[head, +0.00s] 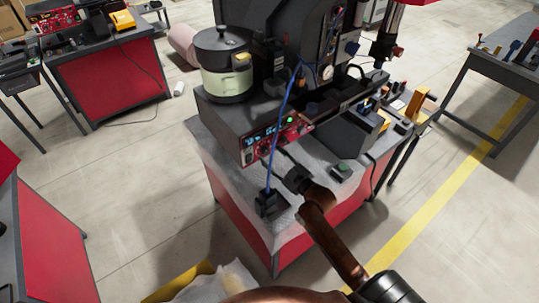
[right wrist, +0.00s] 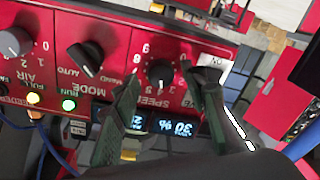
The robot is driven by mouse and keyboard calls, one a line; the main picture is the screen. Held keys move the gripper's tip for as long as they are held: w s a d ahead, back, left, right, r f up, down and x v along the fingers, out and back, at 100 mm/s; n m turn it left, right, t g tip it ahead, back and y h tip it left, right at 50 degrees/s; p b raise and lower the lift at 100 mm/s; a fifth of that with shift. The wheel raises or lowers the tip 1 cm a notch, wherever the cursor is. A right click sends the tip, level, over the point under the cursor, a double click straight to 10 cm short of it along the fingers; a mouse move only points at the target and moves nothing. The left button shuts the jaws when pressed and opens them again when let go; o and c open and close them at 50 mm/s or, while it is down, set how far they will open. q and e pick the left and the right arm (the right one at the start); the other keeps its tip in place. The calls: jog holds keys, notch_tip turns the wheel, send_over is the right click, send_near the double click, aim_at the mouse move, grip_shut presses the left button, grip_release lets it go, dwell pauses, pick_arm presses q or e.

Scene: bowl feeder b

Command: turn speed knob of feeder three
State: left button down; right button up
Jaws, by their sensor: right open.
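The feeder's red control panel (head: 277,139) is on the front of the machine in the head view. The right wrist view shows it close and turned, with the black speed knob (right wrist: 160,73) on a dial of numbers. My right gripper (right wrist: 159,82) is open, with one dark finger on each side of the speed knob. I cannot tell whether the fingertips touch it. In the head view my right gripper (head: 285,163) is just in front of the panel. My left gripper is not in view.
The mode knob (right wrist: 92,58) and grey air knob (right wrist: 15,42) lie left of the speed knob. A green lamp (right wrist: 68,105) and a yellow lamp (right wrist: 33,98) are lit. A blue cable (head: 283,112) hangs across the panel. A bowl-shaped pot (head: 226,77) stands above it.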

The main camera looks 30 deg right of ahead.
jog(key=shift+w, duration=0.25)
jog(key=c, duration=0.7)
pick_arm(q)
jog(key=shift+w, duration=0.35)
pick_arm(e)
grip_shut()
